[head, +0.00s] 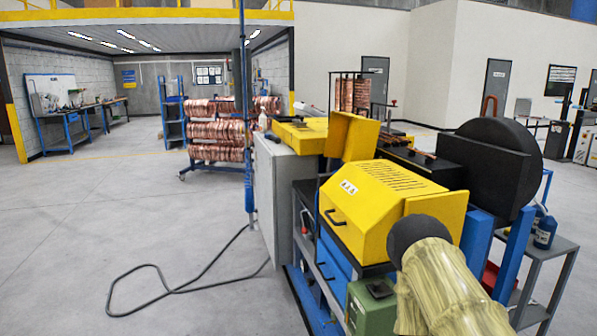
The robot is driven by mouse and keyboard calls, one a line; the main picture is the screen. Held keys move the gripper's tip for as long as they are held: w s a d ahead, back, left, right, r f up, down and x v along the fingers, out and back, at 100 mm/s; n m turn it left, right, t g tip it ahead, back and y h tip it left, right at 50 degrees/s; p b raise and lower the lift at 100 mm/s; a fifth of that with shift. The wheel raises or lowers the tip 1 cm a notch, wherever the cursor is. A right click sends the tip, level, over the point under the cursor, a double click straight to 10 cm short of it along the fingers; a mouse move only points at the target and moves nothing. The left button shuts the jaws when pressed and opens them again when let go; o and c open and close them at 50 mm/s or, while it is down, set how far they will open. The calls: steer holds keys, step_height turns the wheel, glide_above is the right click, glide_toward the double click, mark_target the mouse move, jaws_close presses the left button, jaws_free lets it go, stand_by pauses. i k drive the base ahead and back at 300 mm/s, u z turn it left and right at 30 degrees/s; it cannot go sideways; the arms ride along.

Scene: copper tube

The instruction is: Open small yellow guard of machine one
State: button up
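The machine stands at the right of the head view, with several yellow covers. A large sloped yellow hood (375,200) with vent slots, a black handle (335,217) and a warning label is down over the machine's front. A narrower yellow cover (432,207) adjoins its right side, partly hidden by a dark rounded shape in front. A small yellow panel (355,136) stands upright and slightly tilted behind the hood. A flat yellow cover (300,133) lies beyond it. I cannot tell which cover is the small guard. My gripper is not in view.
A black round housing (497,150) rises behind the hood. A grey cabinet (279,195) stands left of the machine, with a black cable (150,268) on the floor. A grey cart (545,260) stands at right.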

mark_target(351, 137)
steer(key=u, duration=0.45)
steer(key=k, duration=1)
steer(key=u, duration=1.25)
steer(key=i, duration=2.45)
steer(key=z, duration=0.35)
steer(key=i, duration=1.5)
steer(key=z, duration=1.85)
steer(key=i, duration=0.8)
steer(key=z, duration=0.8)
